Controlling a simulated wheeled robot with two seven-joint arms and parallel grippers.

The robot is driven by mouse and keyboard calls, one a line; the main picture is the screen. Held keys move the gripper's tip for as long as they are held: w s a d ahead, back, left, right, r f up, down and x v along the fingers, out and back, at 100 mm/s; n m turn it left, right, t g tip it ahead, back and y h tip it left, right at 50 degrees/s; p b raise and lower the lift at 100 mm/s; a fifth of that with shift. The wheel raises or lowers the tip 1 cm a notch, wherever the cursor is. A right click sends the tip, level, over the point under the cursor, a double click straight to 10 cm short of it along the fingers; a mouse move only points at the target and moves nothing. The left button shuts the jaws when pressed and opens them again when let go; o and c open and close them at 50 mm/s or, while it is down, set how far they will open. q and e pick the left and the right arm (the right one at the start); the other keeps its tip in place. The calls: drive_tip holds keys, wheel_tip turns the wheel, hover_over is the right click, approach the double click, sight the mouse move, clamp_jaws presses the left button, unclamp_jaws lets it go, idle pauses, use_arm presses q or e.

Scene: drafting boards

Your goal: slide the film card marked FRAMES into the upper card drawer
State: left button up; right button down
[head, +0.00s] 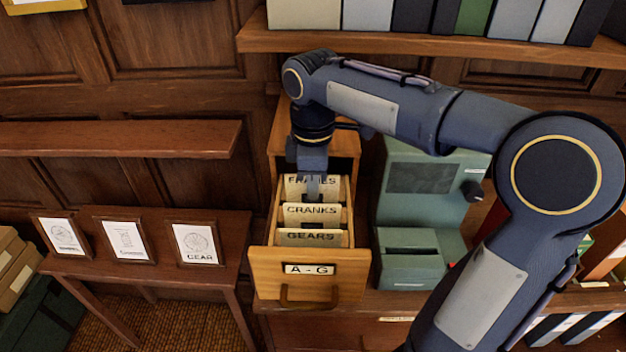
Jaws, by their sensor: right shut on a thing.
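The card drawer (310,285), labelled A - G, is pulled out of a wooden cabinet (346,142). Inside, from back to front, stand cards marked FRAMES, CRANKS (330,213) and GEARS (326,237). My right gripper (313,187) points down into the back of the drawer and is shut on the FRAMES card (331,186), its fingers covering part of the lettering. The FRAMES card looks upright; its lower edge is hidden behind the CRANKS card, so I cannot tell how deep it sits. My left gripper is out of view.
A green machine (414,240) with a dark screen and a knob stands just right of the drawer. Three framed pictures stand on a side table (150,224) at left. A shelf (420,45) of binders runs above my right arm. Open floor lies between table and cabinet.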

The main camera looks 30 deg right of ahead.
drive_tip(key=shift+f+b, duration=0.45)
drive_tip(key=shift+f, duration=0.35)
idle(0.4)
drive_tip(key=c, duration=1.5)
unclamp_jaws()
wheel_tip(320, 180, up, 8)
drive_tip(key=shift+f, duration=0.1)
